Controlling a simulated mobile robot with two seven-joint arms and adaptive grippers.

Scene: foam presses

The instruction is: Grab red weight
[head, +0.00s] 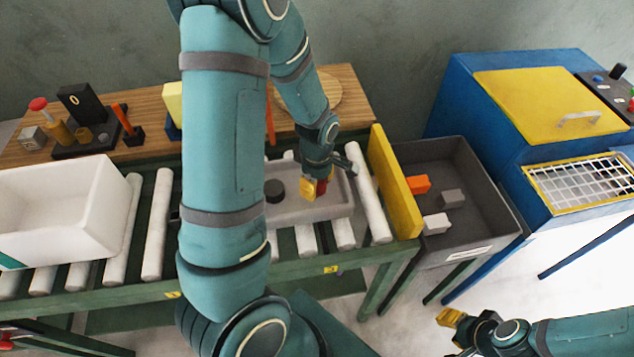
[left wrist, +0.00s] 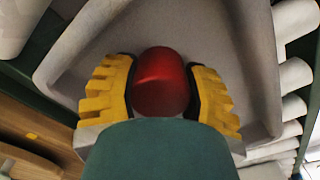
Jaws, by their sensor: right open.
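The red weight (head: 322,187) is at the grey tray (head: 320,209) on the roller conveyor, mostly hidden by my left gripper (head: 313,187) in the head view. In the left wrist view the rounded, glossy red weight (left wrist: 161,82) sits between the two yellow fingers of my left gripper (left wrist: 161,92), whose dark pads press against both its sides. Whether its underside touches the tray cannot be told. A dark round weight (head: 275,190) stands in the tray, left of the gripper. My right gripper (head: 455,322) is open and empty at the lower right, over the floor.
A white bin (head: 60,205) stands on the rollers at left. A yellow board (head: 393,185) closes the conveyor's right end. Beyond it a dark grey bin (head: 480,220) holds orange and grey blocks. A blue press (head: 465,95) stands at right. A wooden shelf (head: 345,85) runs behind.

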